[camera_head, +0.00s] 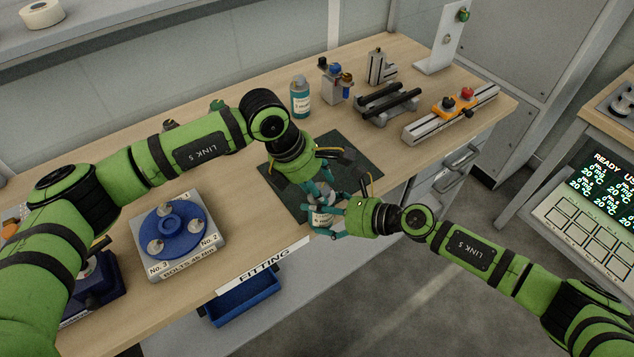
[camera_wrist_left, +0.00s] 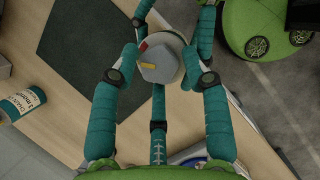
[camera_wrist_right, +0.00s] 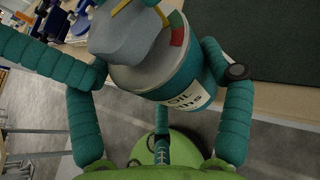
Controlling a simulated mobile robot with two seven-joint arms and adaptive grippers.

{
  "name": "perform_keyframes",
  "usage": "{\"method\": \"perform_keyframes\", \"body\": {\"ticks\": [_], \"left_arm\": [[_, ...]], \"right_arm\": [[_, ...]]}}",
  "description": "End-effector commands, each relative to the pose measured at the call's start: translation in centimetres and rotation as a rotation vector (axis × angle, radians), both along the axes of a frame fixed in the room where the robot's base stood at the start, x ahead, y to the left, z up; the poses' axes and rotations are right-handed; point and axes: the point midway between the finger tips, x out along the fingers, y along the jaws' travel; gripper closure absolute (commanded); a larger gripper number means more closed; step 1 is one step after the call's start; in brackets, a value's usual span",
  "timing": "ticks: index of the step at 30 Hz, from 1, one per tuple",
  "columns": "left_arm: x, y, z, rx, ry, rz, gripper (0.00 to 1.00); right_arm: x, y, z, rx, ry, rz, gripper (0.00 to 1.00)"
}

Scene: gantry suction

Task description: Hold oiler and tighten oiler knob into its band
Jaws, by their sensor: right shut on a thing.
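The oiler (camera_head: 322,219) is over the front edge of the dark mat, mostly hidden by fingers in the head view. In the right wrist view the oiler (camera_wrist_right: 185,85) has a teal body, an OIL label and a grey top with a red and green band (camera_wrist_right: 176,32). My right gripper (camera_head: 334,220) is shut on its body from the side. The grey faceted oiler knob (camera_wrist_left: 160,68) has a yellow pointer mark beside the red part of the band. My left gripper (camera_wrist_left: 160,58) is above, its open fingers around the knob; contact is unclear.
The dark mat (camera_head: 365,170) lies on the wooden bench. A blue bolt disc (camera_head: 172,230) is at left. A blue bin (camera_head: 245,300) hangs below the front edge.

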Motion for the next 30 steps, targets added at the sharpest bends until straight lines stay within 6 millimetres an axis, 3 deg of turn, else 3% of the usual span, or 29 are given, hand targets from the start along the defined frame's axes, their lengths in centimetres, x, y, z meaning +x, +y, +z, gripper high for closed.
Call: {"method": "perform_keyframes", "body": {"ticks": [8,21,30], "left_arm": [[0.0,0.7,1.5,0.002,-0.003,0.002,0.52],[-1.0,3.8,9.5,0.000,-0.003,0.001,0.52],[-1.3,4.4,11.1,0.001,0.000,0.000,0.52]], "right_arm": [[-0.4,-0.1,-0.6,-0.007,0.012,0.005,0.79],[-0.4,0.0,-0.6,-0.006,0.011,0.006,0.79],[-0.4,0.0,-0.5,-0.006,0.010,0.007,0.79]]}}
